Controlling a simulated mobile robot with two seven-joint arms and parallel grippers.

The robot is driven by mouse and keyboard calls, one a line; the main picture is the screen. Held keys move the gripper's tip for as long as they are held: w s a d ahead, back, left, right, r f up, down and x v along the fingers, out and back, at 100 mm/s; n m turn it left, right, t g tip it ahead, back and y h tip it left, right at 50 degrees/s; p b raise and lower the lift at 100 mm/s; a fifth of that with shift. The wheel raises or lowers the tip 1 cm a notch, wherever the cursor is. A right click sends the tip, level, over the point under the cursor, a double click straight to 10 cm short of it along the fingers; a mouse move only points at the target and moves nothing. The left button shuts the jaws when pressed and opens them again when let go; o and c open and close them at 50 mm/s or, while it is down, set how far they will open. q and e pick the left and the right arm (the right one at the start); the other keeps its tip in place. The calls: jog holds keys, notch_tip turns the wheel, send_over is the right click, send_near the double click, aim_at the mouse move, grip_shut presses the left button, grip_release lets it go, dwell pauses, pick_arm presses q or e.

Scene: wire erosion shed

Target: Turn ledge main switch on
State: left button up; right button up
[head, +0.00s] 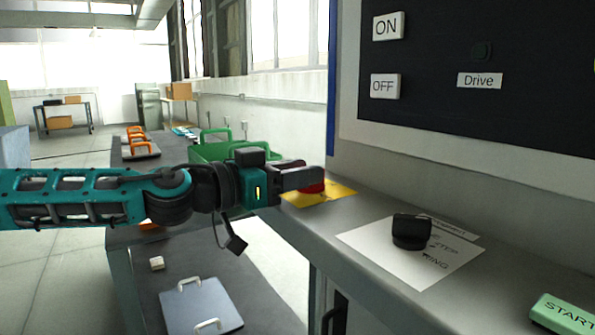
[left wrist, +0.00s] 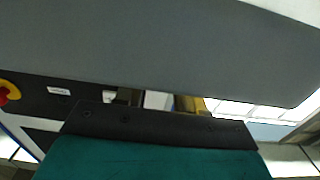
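A red switch knob (head: 314,187) sits on a yellow plate (head: 335,194) on the grey ledge, in the head view. It looks like the main switch; its setting cannot be read because my gripper partly covers it. My left gripper (head: 308,176) lies level, with its fingertips at the knob in the picture. I cannot tell whether they touch it or how far apart the fingers are. The left wrist view shows a large grey surface and a dark part across the bottom, but no clear fingertips. My right gripper is in neither view.
The dark Drive panel (head: 540,100) rises behind.

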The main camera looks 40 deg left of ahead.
pick_arm(q)
grip_shut()
